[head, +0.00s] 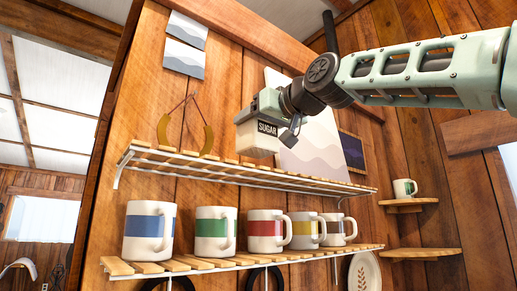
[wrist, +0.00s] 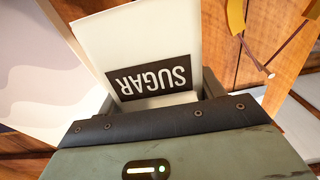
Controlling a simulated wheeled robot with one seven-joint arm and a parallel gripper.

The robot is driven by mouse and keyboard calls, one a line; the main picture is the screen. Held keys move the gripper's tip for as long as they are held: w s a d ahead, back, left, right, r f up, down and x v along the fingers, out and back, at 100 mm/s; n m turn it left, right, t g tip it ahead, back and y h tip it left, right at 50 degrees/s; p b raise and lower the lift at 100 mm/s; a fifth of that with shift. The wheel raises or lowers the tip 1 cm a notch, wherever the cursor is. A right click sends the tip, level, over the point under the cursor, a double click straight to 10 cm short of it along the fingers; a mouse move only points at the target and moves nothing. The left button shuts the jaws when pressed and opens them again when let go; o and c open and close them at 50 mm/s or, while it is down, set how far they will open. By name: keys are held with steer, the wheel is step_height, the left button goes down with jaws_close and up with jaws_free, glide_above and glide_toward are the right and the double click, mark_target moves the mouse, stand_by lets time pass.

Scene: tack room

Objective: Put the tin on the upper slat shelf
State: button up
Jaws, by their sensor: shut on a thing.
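The tin is a cream box with a black SUGAR label (head: 257,142); it fills the middle of the wrist view (wrist: 145,40). My gripper (head: 266,108) reaches in from the right and is shut on the tin. The fingers show at the tin's two sides in the wrist view (wrist: 158,100). The tin hangs over the back part of the upper slat shelf (head: 225,170), near its middle. Its base is close to the slats; I cannot tell whether it touches them.
A yellow horseshoe-like hanging (head: 208,139) is left of the tin. A pale picture (head: 312,148) stands behind it at right. The upper slats are otherwise bare. Several banded mugs (head: 149,232) line the lower slat shelf (head: 195,262). Corner shelves (head: 408,203) are at right.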

mark_target(258, 151)
steer(key=shift+s+f+b, duration=0.1)
steer(key=shift+f+b, duration=0.2)
steer(key=shift+f, duration=1.85)
steer(key=shift+f, duration=0.1)
steer(key=o, duration=1.4)
steer(key=shift+f, duration=0.1)
steer(key=b+v, duration=0.7)
steer(key=v, duration=0.5)
steer(key=shift+b, duration=0.3)
